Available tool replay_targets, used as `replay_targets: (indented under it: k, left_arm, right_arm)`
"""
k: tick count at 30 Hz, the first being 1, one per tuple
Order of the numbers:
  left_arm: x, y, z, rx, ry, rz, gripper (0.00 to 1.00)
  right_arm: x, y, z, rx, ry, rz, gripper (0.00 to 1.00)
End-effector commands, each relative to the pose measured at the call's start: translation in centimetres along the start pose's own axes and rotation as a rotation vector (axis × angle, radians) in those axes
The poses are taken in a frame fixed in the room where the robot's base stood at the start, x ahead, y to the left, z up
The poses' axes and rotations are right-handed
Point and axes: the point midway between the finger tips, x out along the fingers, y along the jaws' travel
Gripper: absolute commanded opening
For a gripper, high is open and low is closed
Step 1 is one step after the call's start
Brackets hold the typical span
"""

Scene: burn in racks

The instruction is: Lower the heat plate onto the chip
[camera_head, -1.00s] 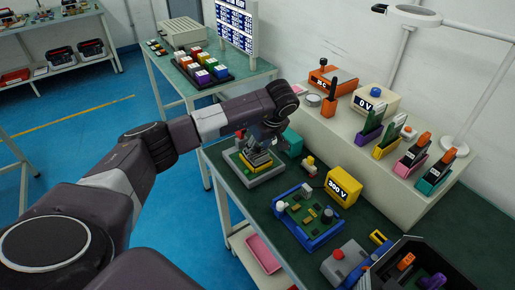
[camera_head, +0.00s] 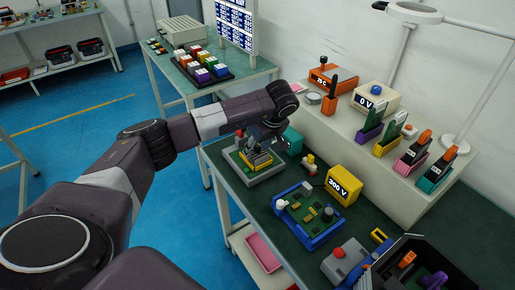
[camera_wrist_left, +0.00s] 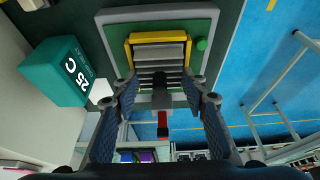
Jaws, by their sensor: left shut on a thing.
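The heat plate appears to be the silver finned block (camera_wrist_left: 160,52) inside a yellow frame on a grey fixture with a green top (camera_wrist_left: 195,22). In the head view, the fixture (camera_head: 272,177) sits on the near bench with the yellow stack (camera_head: 257,160) on it. My left gripper (camera_wrist_left: 160,92) is shut on a dark grey handle piece with a red end (camera_wrist_left: 163,122), right by the block. In the head view, the left gripper (camera_head: 270,140) is above the fixture. The chip is not visible. Whether the plate touches anything below is unclear. My right gripper is out of view.
A teal display box reading 25 C (camera_wrist_left: 62,70) stands beside the fixture. A blue board tray (camera_head: 308,232), a yellow 200 V box (camera_head: 343,186) and a grey box with a red button (camera_head: 343,265) stand farther along. A raised shelf (camera_head: 400,190) lines the wall.

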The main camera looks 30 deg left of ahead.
Motion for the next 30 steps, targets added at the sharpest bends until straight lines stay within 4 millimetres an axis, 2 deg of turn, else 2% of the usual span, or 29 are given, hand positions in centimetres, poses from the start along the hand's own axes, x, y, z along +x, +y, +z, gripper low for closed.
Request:
replay_targets:
  k: [9, 10, 15, 25, 30]
  left_arm:
    - [0.0, 0.0, 0.0, -0.001, 0.001, 0.001, 0.12]
    - [0.0, 0.0, 0.0, -0.001, 0.001, 0.001, 0.41]
    - [0.0, 0.0, 0.0, -0.001, 0.001, 0.001, 0.60]
    - [-0.2, 0.1, 0.0, -0.001, 0.000, 0.001, 0.60]
    - [-2.4, 0.2, -0.1, -0.002, 0.001, 0.006, 0.60]
  right_arm:
    - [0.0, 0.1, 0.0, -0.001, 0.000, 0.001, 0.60]
    - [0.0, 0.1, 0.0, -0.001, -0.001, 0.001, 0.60]
    - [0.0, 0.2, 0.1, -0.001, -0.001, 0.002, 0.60]
    - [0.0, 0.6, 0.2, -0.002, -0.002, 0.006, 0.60]
    - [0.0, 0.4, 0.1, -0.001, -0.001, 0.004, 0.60]
